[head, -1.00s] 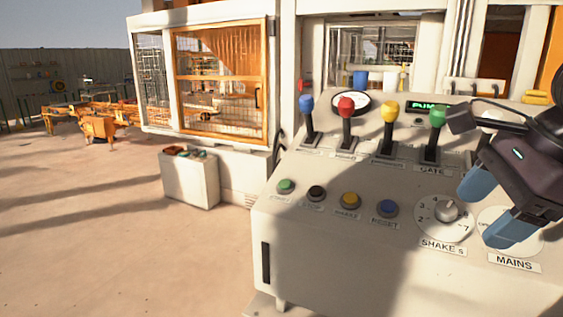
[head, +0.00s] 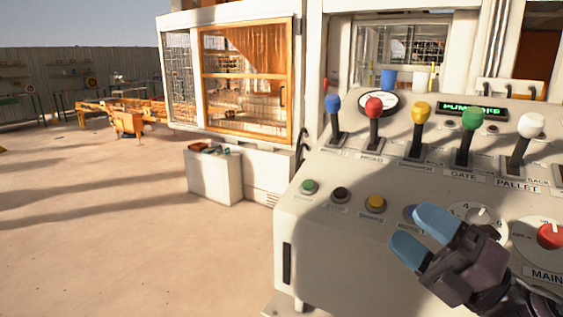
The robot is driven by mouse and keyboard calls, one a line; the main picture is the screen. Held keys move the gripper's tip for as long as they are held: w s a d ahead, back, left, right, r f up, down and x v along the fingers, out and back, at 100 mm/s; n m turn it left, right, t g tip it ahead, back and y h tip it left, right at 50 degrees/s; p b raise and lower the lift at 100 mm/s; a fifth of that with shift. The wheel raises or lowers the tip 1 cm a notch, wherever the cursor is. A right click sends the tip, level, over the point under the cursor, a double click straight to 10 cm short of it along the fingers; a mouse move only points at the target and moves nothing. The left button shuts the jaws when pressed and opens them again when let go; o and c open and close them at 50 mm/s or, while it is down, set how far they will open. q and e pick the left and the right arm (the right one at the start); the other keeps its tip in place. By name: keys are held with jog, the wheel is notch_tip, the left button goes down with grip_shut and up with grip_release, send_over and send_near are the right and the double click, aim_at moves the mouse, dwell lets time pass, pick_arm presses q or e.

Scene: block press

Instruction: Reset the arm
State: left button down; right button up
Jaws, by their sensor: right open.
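My right gripper (head: 418,228) is low at the right of the head view, in front of the control panel (head: 330,225). Its two blue fingertips are apart with nothing between them. It covers most of the blue RESET button (head: 411,213) and part of the SHAKE S dial (head: 476,216). I cannot tell whether a fingertip touches the button. My left gripper is not in view.
Green (head: 309,187), black (head: 340,194) and yellow (head: 375,203) buttons sit left of the gripper. A red MAINS knob (head: 551,236) is at right. Open floor lies left.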

jog(key=s+d+f+m+h, duration=0.1)
jog(key=d+f+m+h, duration=0.5)
jog(key=f+m+h, duration=0.45)
jog(key=s+d+f+m+h, duration=0.2)
jog(key=d+f+m+h, duration=0.3)
jog(key=f+m+h, duration=0.5)
jog(key=s+a+f+m+g+y, duration=0.25)
jog(key=s+f+m+g, duration=0.85)
jog(key=s+f, duration=0.7)
jog(key=w+f+n+t, duration=0.1)
jog(key=w+f+t, duration=0.5)
jog(key=f+t, duration=0.1)
jog(key=shift+w+d+f+y, duration=0.3)
jog(key=shift+d+f+y, duration=0.15)
jog(key=shift+f, duration=0.25)
jog(key=shift+n, duration=0.25)
